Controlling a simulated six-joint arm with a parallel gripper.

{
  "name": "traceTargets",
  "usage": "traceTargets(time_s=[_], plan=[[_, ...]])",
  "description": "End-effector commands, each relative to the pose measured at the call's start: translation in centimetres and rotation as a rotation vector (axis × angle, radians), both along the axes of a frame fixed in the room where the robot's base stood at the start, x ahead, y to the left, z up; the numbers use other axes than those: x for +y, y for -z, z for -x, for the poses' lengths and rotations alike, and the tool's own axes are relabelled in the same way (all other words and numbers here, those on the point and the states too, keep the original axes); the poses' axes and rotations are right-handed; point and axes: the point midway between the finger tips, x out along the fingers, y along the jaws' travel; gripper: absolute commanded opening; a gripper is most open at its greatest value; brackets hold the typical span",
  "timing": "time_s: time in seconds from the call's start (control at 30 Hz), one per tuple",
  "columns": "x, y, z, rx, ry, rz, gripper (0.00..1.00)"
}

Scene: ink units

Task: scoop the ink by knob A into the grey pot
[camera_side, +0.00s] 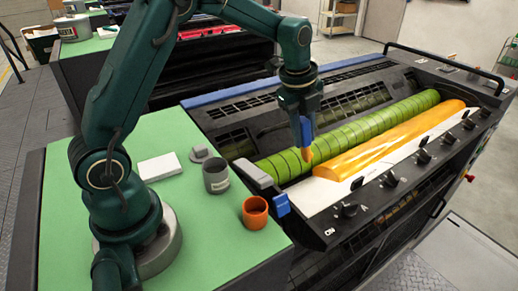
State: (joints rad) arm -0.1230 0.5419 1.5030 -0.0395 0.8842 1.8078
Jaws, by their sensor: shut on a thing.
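My gripper (301,112) is shut on a scoop with a blue handle (304,132). The scoop points down, and its lower end (307,154) looks orange, in front of the green roller. I cannot tell whether it touches anything. Orange ink (385,140) lies as a long strip along the roller, to the right of the scoop. Knob A (347,210) is the black knob beside the letter A, at the near left end of the knob row. The grey pot (216,186) stands upright on the green top, left of the scoop; its contents are not clear.
An orange pot (255,213) stands near the grey pot on the green top (215,255). A white block (159,167) and a small grey object (200,154) lie behind. A black rail (450,65) rises at the far right.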

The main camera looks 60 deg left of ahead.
Motion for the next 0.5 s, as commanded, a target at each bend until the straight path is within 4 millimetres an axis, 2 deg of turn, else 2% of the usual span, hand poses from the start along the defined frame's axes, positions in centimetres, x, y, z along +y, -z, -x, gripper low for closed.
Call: traceTargets(time_s=[0.13, 0.27, 0.5], plan=[[0.4, -0.4, 3.7, 0.094, 0.054, -0.004, 0.00], [1.6, -2.0, 6.9, 0.161, 0.078, -0.012, 0.00], [4.4, -6.9, 13.2, 0.302, 0.057, -0.019, 0.00]])
